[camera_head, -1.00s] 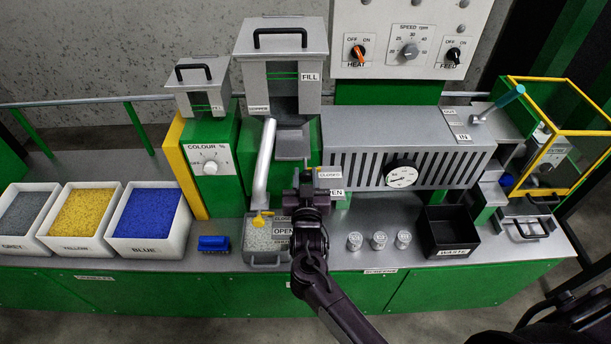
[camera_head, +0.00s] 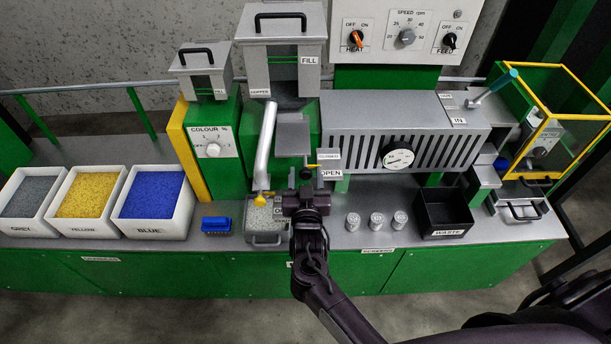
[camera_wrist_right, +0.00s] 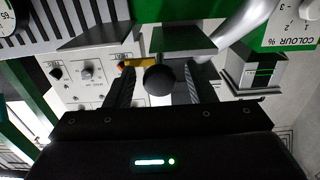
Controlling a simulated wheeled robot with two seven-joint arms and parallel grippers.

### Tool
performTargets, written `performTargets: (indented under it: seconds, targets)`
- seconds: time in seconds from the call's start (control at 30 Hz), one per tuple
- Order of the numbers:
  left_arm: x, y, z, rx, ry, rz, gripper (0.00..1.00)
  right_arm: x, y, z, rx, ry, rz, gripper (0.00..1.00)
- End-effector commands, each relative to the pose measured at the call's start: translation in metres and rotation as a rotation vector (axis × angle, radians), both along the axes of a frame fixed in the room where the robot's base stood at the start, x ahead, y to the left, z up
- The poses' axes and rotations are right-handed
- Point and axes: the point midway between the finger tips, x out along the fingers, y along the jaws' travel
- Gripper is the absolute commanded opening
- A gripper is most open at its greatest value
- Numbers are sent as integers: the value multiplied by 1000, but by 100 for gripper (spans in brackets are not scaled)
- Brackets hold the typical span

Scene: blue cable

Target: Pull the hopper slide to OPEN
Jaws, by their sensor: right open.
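The hopper (camera_head: 279,70) is a grey lidded box with a FILL label, in the upper middle of the head view. Below it, a small CLOSED label (camera_head: 328,156) and an OPEN label (camera_head: 331,174) sit one above the other, with a thin yellow piece (camera_head: 315,166) beside them. A round black knob (camera_wrist_right: 158,80) shows in the right wrist view. It lies between the fingers of my right gripper (camera_wrist_right: 162,88), with gaps on both sides. The gripper (camera_head: 306,182) is open in front of the hopper; its arm hides the slide's lower part. My left gripper is not in view.
A grey pellet tray (camera_head: 264,238) is close to the left of my right gripper. Several metal jars and a black WASTE bin (camera_head: 446,213) stand to the right. A blue brush (camera_head: 217,224) and GREY, YELLOW and BLUE pellet bins are left. A silver pipe (camera_head: 265,150) slopes down nearby.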

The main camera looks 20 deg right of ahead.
Motion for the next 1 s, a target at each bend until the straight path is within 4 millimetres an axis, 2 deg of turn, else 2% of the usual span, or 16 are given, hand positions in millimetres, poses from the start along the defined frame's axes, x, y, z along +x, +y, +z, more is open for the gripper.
performTargets:
  seconds: [0.17, 0.4, 0.53, 0.7, 1.0]
  targets:
    - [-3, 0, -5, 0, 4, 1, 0, -13, 4, -3, 0, 1, 1, 50]
    - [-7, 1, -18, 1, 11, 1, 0, -53, 15, -3, 2, 2, 0, 50]
    - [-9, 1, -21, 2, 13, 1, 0, -68, 20, -3, 0, 3, 1, 50]
    - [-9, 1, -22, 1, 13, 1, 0, -75, 22, -1, 0, 2, 0, 50]
    - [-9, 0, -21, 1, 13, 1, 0, -75, 22, 0, -1, 1, 0, 50]
